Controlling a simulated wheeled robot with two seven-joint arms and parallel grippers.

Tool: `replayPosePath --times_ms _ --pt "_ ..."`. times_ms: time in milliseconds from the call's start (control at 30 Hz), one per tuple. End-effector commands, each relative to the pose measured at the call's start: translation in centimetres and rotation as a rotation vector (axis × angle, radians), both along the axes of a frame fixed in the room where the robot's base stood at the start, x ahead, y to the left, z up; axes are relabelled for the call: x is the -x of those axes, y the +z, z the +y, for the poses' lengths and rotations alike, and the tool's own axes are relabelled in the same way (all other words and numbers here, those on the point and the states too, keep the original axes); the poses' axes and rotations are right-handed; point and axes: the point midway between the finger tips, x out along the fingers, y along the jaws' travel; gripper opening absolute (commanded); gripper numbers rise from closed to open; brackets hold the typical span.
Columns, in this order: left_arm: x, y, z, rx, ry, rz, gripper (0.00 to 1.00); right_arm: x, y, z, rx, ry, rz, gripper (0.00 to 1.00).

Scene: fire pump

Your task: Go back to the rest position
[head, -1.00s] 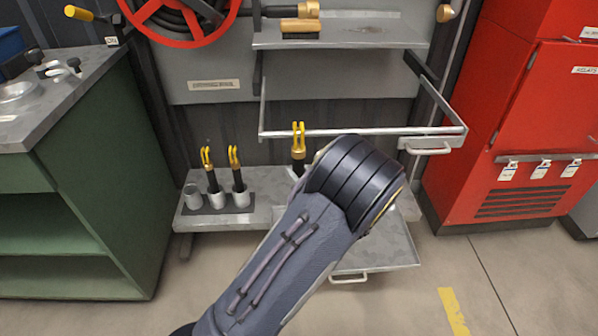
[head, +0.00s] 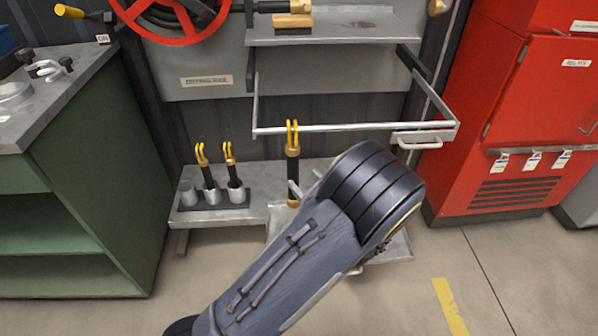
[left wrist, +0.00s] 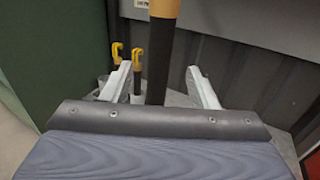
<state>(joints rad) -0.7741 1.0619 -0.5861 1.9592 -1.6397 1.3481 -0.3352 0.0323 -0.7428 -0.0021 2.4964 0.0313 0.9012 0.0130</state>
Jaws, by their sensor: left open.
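My left gripper (head: 300,187) is mostly hidden behind my own arm in the head view. In the left wrist view its two pale fingers (left wrist: 158,75) are spread apart and open. A black tool with a yellow forked top (head: 292,150) stands upright at the lower shelf, close to the fingers. In the left wrist view its black shaft (left wrist: 158,65) lines up with the gap between the fingers, touching neither visibly. Its lower end is hidden there. My right gripper is not in view.
Two similar yellow-topped tools (head: 208,175) stand in grey cups on the lower shelf (head: 185,217), beside an empty cup (head: 188,192). A metal rail frame (head: 350,128) juts out above. A green cabinet (head: 95,190) stands left, a red cabinet (head: 515,110) right. Floor at front right is clear.

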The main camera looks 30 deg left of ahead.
Motion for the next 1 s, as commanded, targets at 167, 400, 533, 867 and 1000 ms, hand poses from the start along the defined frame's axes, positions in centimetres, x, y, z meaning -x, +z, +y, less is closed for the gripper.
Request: replayPosePath --times_ms 167,400,533,867,1000 --pt "0.6 0.0 -0.9 -0.002 0.0 0.001 0.54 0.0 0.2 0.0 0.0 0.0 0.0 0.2" --pt "2.2 0.0 1.1 0.106 0.095 -0.014 0.54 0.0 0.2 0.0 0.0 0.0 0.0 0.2" --pt "6.4 -0.5 4.5 0.359 0.316 -0.058 0.54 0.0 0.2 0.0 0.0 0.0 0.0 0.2" --pt "19.1 -1.2 5.3 1.169 0.968 -0.319 0.54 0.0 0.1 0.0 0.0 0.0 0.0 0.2" --pt "22.5 0.1 2.9 1.488 1.193 -0.478 0.54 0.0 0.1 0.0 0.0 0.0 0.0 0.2"
